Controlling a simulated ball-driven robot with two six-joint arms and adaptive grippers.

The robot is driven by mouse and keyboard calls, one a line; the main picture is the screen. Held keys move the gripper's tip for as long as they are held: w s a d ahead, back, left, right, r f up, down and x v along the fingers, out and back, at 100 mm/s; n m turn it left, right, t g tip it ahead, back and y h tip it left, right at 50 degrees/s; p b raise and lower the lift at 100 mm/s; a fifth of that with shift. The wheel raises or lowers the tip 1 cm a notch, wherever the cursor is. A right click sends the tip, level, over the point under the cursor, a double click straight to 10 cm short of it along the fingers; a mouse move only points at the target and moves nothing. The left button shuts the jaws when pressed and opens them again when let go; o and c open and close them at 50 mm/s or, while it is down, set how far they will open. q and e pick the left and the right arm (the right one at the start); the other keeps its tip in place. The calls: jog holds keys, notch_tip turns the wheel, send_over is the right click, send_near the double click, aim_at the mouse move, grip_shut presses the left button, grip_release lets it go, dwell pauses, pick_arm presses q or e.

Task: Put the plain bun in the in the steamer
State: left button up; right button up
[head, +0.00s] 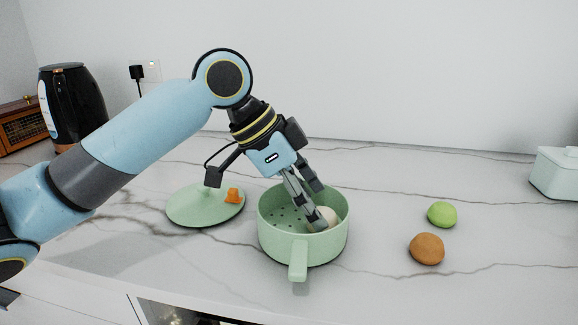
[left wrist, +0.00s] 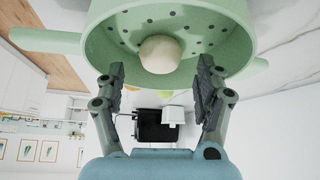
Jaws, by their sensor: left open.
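The plain bun (head: 328,216) is pale cream and sits inside the green steamer (head: 303,250), on its perforated floor toward the right side. My left gripper (head: 316,208) reaches down into the steamer at the bun, which it partly hides in the head view. In the left wrist view the bun (left wrist: 160,54) lies in the steamer (left wrist: 235,45), beyond the tips of my left gripper (left wrist: 160,85). The fingers are wide apart with nothing between them. My right gripper does not show.
A green bun (head: 442,214) and a brown bun (head: 427,249) lie to the right. A black kettle (head: 85,100) stands at the back left and a pale green box (head: 555,172) at the right edge.

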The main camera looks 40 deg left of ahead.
pick_arm(q)
jog(key=p+v, duration=0.3)
jog(key=v, duration=0.7)
dwell(0.5)
